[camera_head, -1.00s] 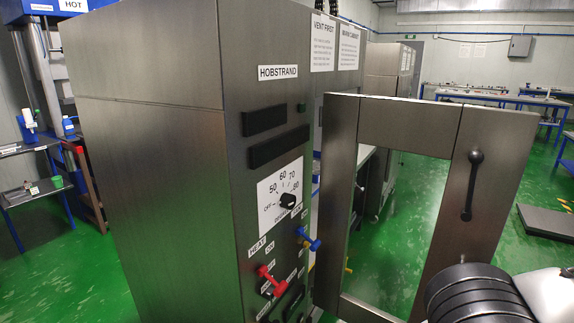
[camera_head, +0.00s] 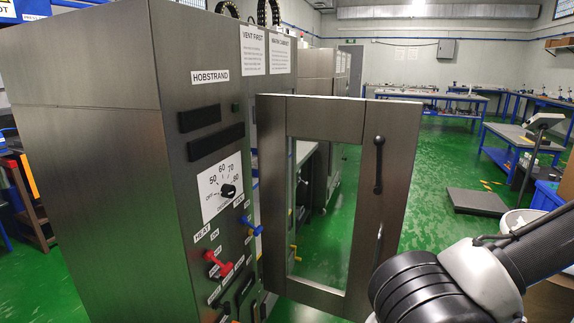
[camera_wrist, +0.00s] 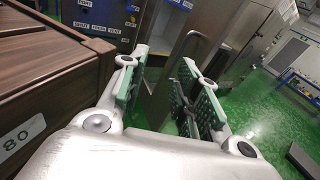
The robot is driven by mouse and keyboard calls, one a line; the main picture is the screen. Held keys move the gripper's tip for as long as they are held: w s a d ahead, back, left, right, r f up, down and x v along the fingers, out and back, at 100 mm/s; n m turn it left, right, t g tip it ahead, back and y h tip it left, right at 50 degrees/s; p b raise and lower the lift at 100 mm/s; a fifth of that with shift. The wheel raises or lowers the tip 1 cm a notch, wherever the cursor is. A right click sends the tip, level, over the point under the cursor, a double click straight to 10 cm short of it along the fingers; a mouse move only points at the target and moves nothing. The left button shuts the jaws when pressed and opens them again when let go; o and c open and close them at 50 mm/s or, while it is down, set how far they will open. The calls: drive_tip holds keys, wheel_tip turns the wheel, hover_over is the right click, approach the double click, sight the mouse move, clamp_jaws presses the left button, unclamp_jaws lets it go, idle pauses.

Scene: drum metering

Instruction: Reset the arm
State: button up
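My gripper (camera_wrist: 160,95) shows in the wrist view with its two green-padded fingers apart and nothing between them. Past the fingers stands a steel door with a vertical bar handle (camera_wrist: 187,55). In the head view my arm comes in from the lower right, and the gripper itself is out of view. The steel HOBSTRAND cabinet (camera_head: 95,170) stands at the left with its windowed door (camera_head: 330,118) swung open. The door's black handle (camera_head: 379,165) is free. The cabinet front carries a dial (camera_head: 228,191), a red handle (camera_head: 218,264) and a blue handle (camera_head: 252,226).
A dark wooden unit marked 80 (camera_wrist: 50,80) is close on the left in the wrist view. A low grey platform (camera_head: 478,201) lies on the green floor at the right. Blue-framed tables (camera_head: 430,97) stand at the back. Open floor lies between them and the door.

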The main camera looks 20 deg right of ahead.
drive_tip(key=w+a+r+n+g+h, duration=0.1)
drive_tip(key=w+a+r+n+g, duration=0.2)
drive_tip(key=r+n, duration=0.5)
drive_tip(key=w+a+r+n+g+h, duration=0.2)
drive_tip(key=w+a+r+n+g, duration=0.2)
drive_tip(key=a+r+n, duration=0.4)
drive_tip(key=w+a+r+n+g+h, duration=0.1)
drive_tip(key=w+a+r+n+g, duration=0.3)
drive_tip(key=r+n, duration=0.6)
drive_tip(key=shift+a+n+g+h, duration=0.4)
drive_tip(key=shift+a+n, duration=0.45)
drive_tip(key=shift+n, duration=2.05)
